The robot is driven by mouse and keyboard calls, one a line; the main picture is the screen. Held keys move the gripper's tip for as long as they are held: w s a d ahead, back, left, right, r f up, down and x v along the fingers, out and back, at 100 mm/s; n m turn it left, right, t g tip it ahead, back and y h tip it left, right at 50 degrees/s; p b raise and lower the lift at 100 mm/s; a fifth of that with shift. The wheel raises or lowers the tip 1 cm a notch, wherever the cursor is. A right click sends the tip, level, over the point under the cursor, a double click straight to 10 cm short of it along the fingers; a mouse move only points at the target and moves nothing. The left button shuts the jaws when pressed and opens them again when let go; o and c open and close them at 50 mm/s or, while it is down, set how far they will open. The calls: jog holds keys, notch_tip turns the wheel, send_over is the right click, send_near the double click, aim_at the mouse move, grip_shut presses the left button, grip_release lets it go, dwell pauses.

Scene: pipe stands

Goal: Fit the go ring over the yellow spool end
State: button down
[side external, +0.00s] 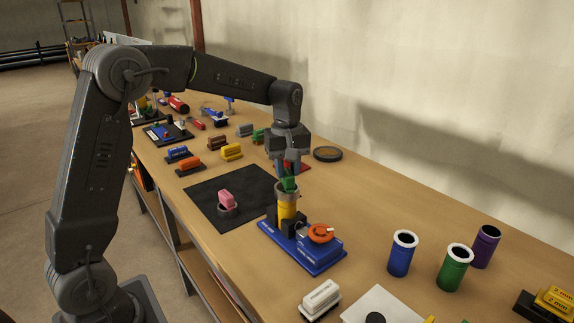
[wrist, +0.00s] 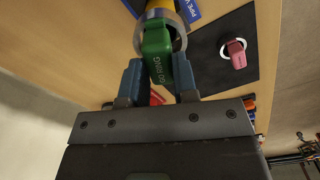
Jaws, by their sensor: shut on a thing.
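The go ring has a green handle (wrist: 158,62) lettered "GO RING" and a grey metal ring (side external: 287,189). My gripper (side external: 288,168) is shut on the green handle and points down; its blue fingers also show in the wrist view (wrist: 158,82). The yellow spool (side external: 287,210) stands upright in a blue stand (side external: 300,250). The grey ring is level with the spool's upper end and lines up with it in both views. I cannot tell whether the ring is around the end or just above it. The spool's top is hidden by the ring and handle.
A pink-handled ring (side external: 226,200) lies on the black mat (side external: 205,192) left of the stand. An orange clamp wheel (side external: 321,233) sits on the stand's right. Blue (side external: 401,256), green (side external: 454,270) and purple (side external: 485,248) pipes stand at right. Several coloured blocks lie behind.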

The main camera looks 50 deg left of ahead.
aim_at(287, 171)
jog(key=shift+f, duration=1.25)
jog(key=c, duration=0.8)
grip_release()
jog(key=shift+r, duration=2.5)
jog(key=shift+r, duration=0.15)
notch_tip(287, 171, up, 14)
jog(key=shift+f, duration=0.2)
